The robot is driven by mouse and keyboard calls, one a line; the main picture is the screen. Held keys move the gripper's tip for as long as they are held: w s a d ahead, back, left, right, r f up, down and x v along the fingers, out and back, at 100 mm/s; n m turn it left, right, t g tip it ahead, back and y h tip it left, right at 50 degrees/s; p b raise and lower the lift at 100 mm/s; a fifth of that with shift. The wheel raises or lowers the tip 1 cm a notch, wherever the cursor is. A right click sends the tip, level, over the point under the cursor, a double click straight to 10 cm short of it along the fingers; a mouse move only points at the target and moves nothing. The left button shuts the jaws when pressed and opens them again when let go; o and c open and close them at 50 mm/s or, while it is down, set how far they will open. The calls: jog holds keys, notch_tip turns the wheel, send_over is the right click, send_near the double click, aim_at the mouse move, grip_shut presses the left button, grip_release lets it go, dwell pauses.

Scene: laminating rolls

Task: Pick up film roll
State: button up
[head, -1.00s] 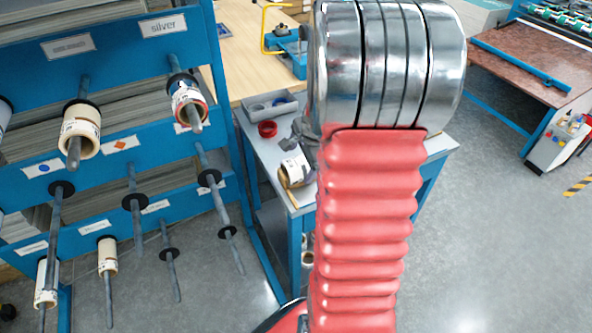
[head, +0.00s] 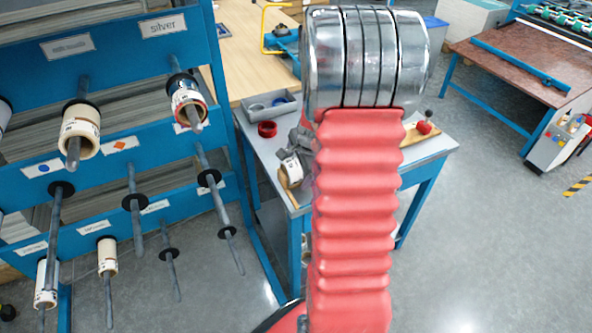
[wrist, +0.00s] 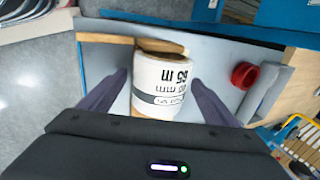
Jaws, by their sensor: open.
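The fingers are open, with a gap on both sides of the roll. In the head view the film roll (head: 291,171) shows near the bench's left front corner, partly hidden by my gripper (head: 300,150). My red arm covers much of the bench there.
A red ring (head: 267,129) and a grey tray (head: 270,105) sit behind the roll on the bench (head: 262,152). A blue rack (head: 110,145) with rods and several rolls stands at the left. A wooden board (head: 405,139) with a red-based tool lies at the bench's right.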

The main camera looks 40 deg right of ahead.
jog(key=shift+c, duration=0.5)
jog(key=c, duration=1.1)
jog(key=shift+r, duration=0.1)
jog(key=shift+c, duration=0.2)
notch_tip(320, 180, up, 10)
jog(key=shift+f, duration=0.1)
